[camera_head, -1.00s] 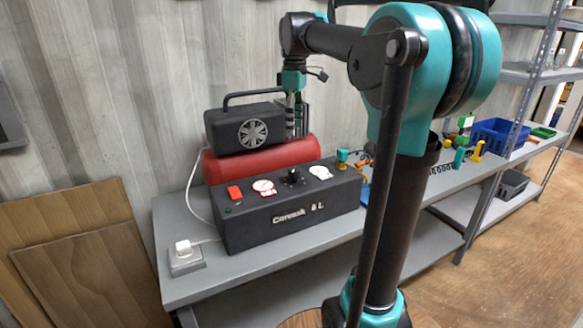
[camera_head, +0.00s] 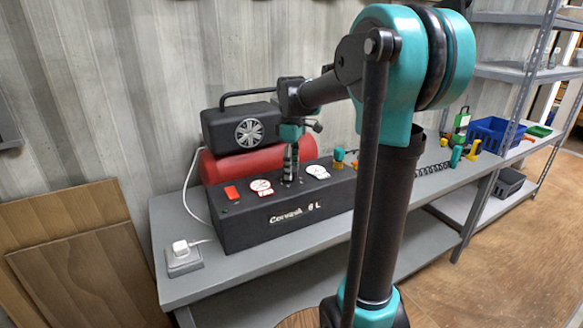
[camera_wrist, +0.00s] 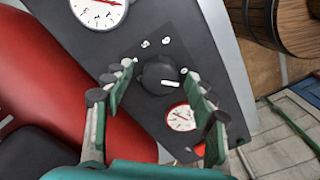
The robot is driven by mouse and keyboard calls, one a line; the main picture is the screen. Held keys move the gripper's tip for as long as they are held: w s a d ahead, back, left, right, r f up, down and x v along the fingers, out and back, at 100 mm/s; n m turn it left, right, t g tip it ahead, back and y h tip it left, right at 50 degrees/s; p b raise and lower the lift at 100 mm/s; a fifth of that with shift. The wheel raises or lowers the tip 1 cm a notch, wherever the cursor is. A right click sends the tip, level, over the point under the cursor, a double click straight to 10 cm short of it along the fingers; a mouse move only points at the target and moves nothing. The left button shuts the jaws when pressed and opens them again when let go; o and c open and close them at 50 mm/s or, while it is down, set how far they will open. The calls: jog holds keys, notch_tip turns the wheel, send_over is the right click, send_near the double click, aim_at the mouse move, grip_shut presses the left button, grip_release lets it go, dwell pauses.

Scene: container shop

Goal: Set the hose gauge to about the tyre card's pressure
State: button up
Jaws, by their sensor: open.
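The black compressor box (camera_head: 290,214) lies on the bench with two white gauges and a black regulator knob on top. In the wrist view the knob (camera_wrist: 156,71) has a white pointer mark and sits between the fingers of my gripper (camera_wrist: 163,78). The gripper is open, with a finger either side of the knob; contact cannot be told. In the head view my gripper (camera_head: 289,168) hides the knob. The red-marked gauge (camera_head: 262,187) and the other gauge (camera_head: 318,171) flank it; their readings are too small to tell. I cannot make out a tyre card.
A red tank (camera_head: 225,168) and a black machine (camera_head: 240,128) stand behind the box. A red switch (camera_head: 232,192) is at its left end. A white plug and socket (camera_head: 184,258) lie at the bench's left. A blue crate (camera_head: 497,134) stands farther right.

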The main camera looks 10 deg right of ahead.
jog(key=shift+c, duration=0.6)
jog(key=c, duration=1)
jog(key=shift+c, duration=0.2)
jog(key=m, duration=0.4)
jog(key=shift+m, duration=0.3)
jog(key=m, duration=0.4)
jog(key=shift+m, duration=0.3)
jog(key=m, duration=0.4)
jog(key=shift+m, duration=2.2)
